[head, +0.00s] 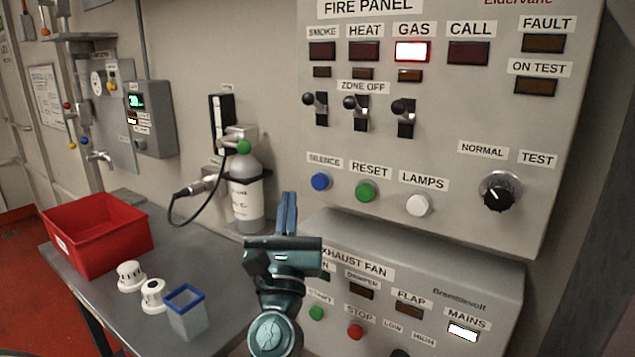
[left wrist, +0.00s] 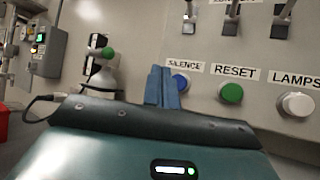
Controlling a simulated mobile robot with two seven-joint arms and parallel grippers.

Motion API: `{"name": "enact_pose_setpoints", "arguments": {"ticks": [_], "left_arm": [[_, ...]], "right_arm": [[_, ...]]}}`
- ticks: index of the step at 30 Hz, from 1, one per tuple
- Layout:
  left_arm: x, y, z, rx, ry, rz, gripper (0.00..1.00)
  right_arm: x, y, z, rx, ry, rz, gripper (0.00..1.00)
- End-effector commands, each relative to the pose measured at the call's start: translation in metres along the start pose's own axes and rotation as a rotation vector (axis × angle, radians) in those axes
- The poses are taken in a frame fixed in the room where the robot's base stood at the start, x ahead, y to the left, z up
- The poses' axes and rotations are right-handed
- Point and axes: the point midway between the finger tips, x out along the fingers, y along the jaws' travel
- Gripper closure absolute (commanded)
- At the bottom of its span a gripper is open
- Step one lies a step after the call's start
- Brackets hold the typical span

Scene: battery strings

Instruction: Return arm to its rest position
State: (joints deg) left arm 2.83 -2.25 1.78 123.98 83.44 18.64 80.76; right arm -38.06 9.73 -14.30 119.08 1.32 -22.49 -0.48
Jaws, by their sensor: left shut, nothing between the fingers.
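My left gripper (head: 288,212) stands upright in front of the panels in the head view, its two blue fingers shut together and empty. In the left wrist view its fingers (left wrist: 162,88) point up, just left of the blue SILENCE button (left wrist: 180,84) in the picture. I cannot tell whether they touch anything. The fire panel (head: 440,130) fills the right of the head view, with its GAS lamp (head: 412,51) lit. The exhaust fan panel (head: 480,297) is below, with MAINS (head: 463,332) lit; my gripper hides part of its left side. My right gripper is not in view.
A grey table (head: 215,265) holds a red bin (head: 100,240), two white detectors (head: 131,276) (head: 153,294) and a blue-rimmed cup (head: 187,314). A gas cylinder (head: 245,195) with a black cable stands against the wall. A tap (head: 100,158) is at the left.

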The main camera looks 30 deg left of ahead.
Motion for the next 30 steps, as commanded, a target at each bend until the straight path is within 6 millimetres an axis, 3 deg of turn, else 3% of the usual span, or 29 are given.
{"name": "enact_pose_setpoints", "arguments": {"ticks": [22, 26, 29, 30], "left_arm": [[0.0, 0.0, 0.0, 0.0, 0.0, 0.0, 1.0], [-0.024, -0.022, -0.018, 0.29, 0.01, -0.124, 1.0], [-0.067, -0.054, -0.048, 0.717, -0.009, -0.331, 1.0], [-0.09, -0.067, -0.063, 0.909, -0.033, -0.438, 1.0]], "right_arm": [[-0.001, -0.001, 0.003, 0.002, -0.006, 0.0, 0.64], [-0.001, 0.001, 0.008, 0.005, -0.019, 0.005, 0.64], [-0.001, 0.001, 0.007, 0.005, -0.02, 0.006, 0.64], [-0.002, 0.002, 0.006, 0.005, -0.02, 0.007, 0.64]]}}
